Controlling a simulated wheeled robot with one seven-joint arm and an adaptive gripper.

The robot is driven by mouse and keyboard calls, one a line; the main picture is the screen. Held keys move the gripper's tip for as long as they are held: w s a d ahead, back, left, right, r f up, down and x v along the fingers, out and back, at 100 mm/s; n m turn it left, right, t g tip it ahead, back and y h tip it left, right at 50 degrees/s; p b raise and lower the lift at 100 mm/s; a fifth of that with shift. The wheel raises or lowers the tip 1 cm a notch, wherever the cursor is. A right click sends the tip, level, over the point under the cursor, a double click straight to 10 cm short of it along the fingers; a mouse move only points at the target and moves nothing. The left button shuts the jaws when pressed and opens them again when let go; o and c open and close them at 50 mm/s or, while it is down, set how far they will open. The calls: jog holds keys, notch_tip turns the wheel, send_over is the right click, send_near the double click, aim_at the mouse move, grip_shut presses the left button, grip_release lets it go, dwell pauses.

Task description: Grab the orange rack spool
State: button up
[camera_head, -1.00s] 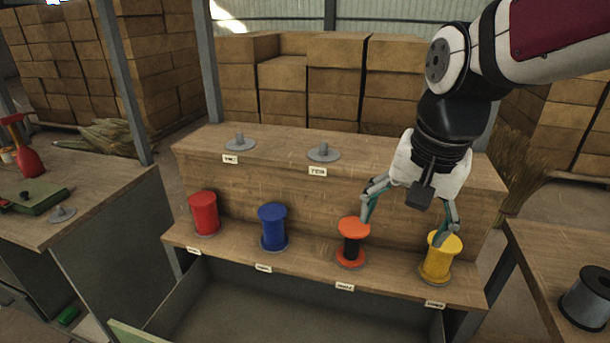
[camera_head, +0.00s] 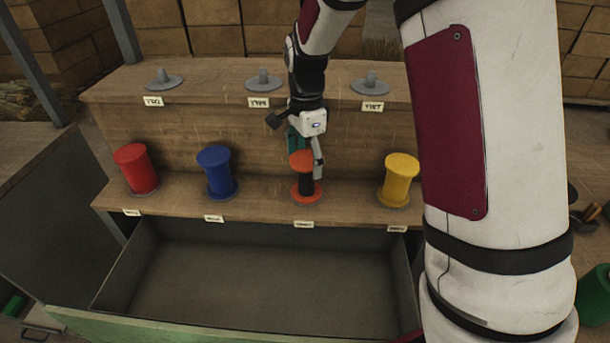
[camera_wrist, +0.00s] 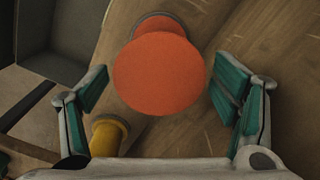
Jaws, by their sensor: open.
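The orange spool (camera_head: 303,163) stands upright on the lower wooden shelf, with orange flanges and a dark core. My gripper (camera_head: 306,158) is at its top, with one finger on its right side and the other partly hidden at its left. In the wrist view the round orange top of the spool (camera_wrist: 158,73) lies between the two spread teal finger pads of my gripper (camera_wrist: 160,95). Gaps show on both sides, so the jaws are open around it and not closed on it.
On the same shelf stand a red spool (camera_head: 137,169), a blue spool (camera_head: 217,172) and, to the right, a yellow spool (camera_head: 399,180). Several empty grey holders (camera_head: 263,79) sit on the upper shelf. An open drawer (camera_head: 250,275) lies below.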

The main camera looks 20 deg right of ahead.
notch_tip(320, 180, down, 6)
jog(key=shift+r, duration=0.15)
jog(key=shift+c, duration=0.6)
jog(key=c, duration=1.1)
